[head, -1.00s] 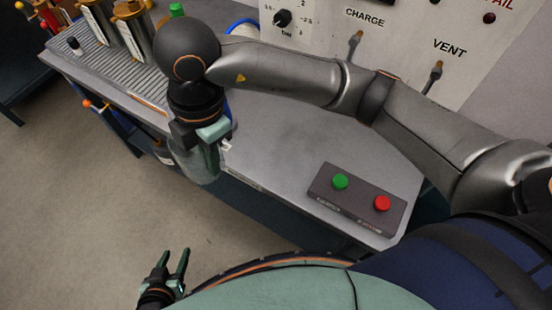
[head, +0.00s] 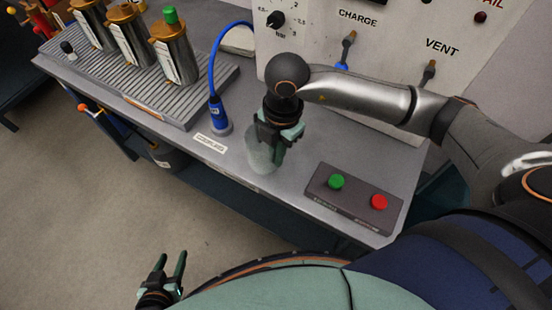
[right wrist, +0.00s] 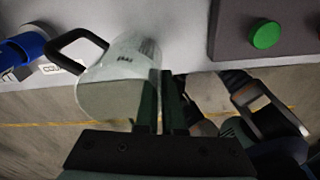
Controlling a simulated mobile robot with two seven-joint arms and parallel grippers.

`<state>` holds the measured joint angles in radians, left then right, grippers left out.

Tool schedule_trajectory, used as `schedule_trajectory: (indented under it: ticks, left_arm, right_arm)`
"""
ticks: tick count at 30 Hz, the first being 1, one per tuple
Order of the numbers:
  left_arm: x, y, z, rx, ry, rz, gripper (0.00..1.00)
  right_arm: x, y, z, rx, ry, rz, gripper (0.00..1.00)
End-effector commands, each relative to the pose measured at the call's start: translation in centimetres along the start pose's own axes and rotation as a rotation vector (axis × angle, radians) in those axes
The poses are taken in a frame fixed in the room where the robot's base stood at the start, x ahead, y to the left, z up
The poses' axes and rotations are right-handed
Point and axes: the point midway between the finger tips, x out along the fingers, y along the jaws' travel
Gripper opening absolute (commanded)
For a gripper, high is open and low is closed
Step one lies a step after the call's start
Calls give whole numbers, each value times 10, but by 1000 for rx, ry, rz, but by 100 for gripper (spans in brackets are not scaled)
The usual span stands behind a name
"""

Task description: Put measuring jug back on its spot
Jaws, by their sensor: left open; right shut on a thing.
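The measuring jug (head: 261,150) is a clear, pale greenish vessel at the bench's front part, left of the button box. My right gripper (head: 273,150) comes down on it from above and is shut on it. In the right wrist view the jug (right wrist: 112,88) is left of the fingers (right wrist: 162,115), with its black handle (right wrist: 75,47) pointing up and left. The fingers meet its side wall. I cannot tell whether its base touches the bench. My left gripper (head: 170,268) is open and empty, low over the floor and away from the bench.
The button box (head: 352,198) with green and red buttons lies right of the jug. A blue coupling (head: 218,115) with a hose stands to the left, near a label (head: 210,143). A ribbed tray (head: 190,105) holds several metal cylinders. The front panel (head: 390,50) rises behind.

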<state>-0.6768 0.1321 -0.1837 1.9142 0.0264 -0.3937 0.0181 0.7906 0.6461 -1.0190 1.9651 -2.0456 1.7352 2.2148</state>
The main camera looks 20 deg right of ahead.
Motion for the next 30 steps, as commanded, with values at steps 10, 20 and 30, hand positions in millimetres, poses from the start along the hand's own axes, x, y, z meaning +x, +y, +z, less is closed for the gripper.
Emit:
schedule_trajectory:
  ticks: [10,20,30]
  left_arm:
    - [1,1,3,0,-8,2,50]
    - [2,3,4,0,-9,6,50]
    - [2,3,3,0,-6,7,50]
  right_arm:
    - [27,0,1,-1,2,-1,0]
    - [30,0,1,-1,2,-1,19]
    - [30,0,1,0,2,-1,35]
